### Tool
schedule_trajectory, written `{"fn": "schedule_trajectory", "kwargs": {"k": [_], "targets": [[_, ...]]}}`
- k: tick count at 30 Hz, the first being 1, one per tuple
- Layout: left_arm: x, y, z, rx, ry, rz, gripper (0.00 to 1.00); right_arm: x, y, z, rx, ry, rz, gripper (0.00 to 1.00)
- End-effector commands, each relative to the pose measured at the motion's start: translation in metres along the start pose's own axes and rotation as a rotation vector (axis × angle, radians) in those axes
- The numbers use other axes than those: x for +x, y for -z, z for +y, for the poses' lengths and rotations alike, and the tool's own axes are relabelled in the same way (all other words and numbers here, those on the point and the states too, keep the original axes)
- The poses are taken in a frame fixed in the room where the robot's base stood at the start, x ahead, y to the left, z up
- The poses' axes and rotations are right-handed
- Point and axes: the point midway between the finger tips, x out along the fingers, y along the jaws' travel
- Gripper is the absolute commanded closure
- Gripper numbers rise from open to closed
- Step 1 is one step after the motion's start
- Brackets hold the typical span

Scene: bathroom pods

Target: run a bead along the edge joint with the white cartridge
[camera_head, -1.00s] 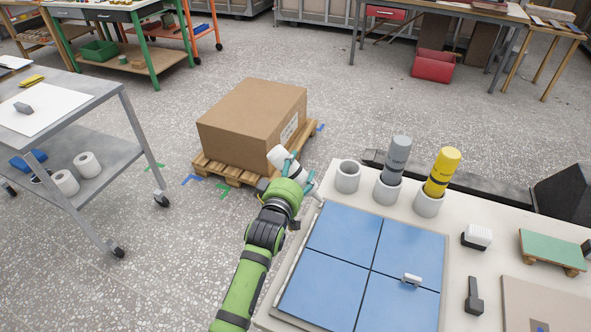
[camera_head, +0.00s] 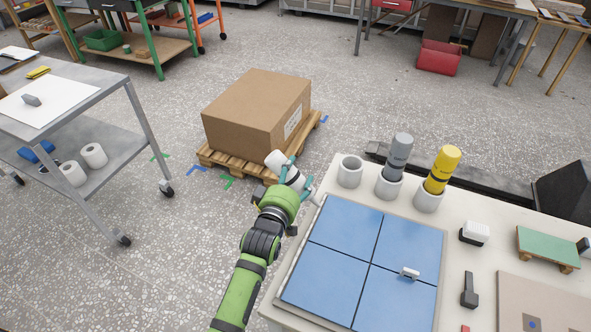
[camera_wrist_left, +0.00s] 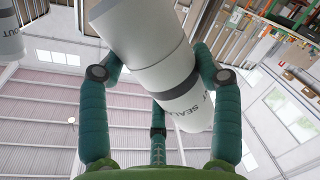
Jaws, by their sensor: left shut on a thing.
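The white cartridge (camera_head: 276,161) is tilted in my left gripper (camera_head: 291,177), its nozzle pointing down and right near the far-left corner of the blue tile panel (camera_head: 339,229). My left gripper is shut around the cartridge body. The left wrist view also shows the cartridge (camera_wrist_left: 150,45), with sealant lettering partly readable, between the dark green fingers (camera_wrist_left: 158,92). The edge joint (camera_head: 299,245) runs along the panel's left side. I cannot tell whether the nozzle touches it or whether a bead lies there. My right gripper is out of view.
An empty white holder (camera_head: 350,171) stands beside holders with a grey cartridge (camera_head: 398,152) and a yellow cartridge (camera_head: 443,167). A small white block (camera_head: 409,273) lies on the panel. A carton (camera_head: 257,112) on a pallet stands beyond, and a grey trolley (camera_head: 100,105) at left.

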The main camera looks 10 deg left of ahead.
Motion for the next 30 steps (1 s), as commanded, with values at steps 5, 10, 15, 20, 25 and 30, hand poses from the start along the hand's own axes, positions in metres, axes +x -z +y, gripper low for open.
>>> {"fn": "schedule_trajectory", "kwargs": {"k": [5,10,15,20,25,30], "targets": [[-0.001,0.000,-0.001,0.002,0.001,0.000,0.84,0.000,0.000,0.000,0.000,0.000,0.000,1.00],[-0.001,0.003,0.000,0.003,0.001,0.000,0.84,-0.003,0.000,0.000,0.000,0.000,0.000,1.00],[-0.001,0.018,0.002,0.003,-0.001,0.002,0.84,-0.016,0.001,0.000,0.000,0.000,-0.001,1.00],[0.000,0.031,0.003,0.002,-0.002,0.002,0.84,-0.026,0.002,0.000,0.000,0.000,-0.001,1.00],[0.000,0.044,0.003,0.002,-0.002,0.003,0.84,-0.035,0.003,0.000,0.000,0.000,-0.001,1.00],[0.000,0.051,0.002,0.001,-0.003,0.003,0.84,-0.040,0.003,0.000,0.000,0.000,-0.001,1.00]]}}
